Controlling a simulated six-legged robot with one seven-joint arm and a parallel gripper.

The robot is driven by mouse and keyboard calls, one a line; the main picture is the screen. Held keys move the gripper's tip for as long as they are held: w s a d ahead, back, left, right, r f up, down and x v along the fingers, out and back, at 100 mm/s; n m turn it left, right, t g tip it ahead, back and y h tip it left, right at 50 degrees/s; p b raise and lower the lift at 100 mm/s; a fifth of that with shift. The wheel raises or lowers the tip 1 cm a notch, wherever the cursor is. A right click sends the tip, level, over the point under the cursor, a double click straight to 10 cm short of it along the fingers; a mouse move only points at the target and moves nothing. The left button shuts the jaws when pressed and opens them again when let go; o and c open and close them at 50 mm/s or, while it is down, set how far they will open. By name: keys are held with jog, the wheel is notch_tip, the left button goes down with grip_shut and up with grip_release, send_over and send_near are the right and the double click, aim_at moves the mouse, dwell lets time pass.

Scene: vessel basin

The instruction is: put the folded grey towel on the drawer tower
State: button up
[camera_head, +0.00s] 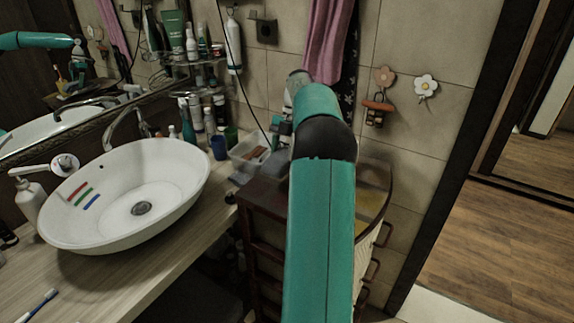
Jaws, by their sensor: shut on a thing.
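The drawer tower (262,194) is a dark reddish-brown unit with a flat top, standing at the right end of the counter. My teal arm crosses in front of it and hides its right part. My gripper (283,153) points down over the tower's back part and is mostly hidden behind my arm. It is shut on the folded grey towel (285,171), of which only a small grey part shows just above the tower's top. I cannot tell whether the towel touches the top.
A white oval basin (170,165) stands on the wooden counter (150,262) at left. A clear tray (250,150), cups and several bottles stand behind it. A pink towel (327,40) hangs on the tiled wall. A curved basket-like unit (373,195) stands right of the tower.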

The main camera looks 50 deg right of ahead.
jog(key=shift+w+d+f, duration=0.25)
jog(key=shift+d+f, duration=0.2)
jog(key=shift+f, duration=0.15)
jog(key=shift+w+d+f, duration=0.25)
jog(key=shift+d+f, duration=0.15)
jog(key=shift+f, duration=0.2)
jog(key=shift+w+d+f, duration=0.1)
jog(key=shift+d+f, duration=0.05)
jog(key=shift+f, duration=1.55)
jog(key=shift+f, duration=0.1)
jog(key=o, duration=1)
jog(key=shift+c, duration=0.2)
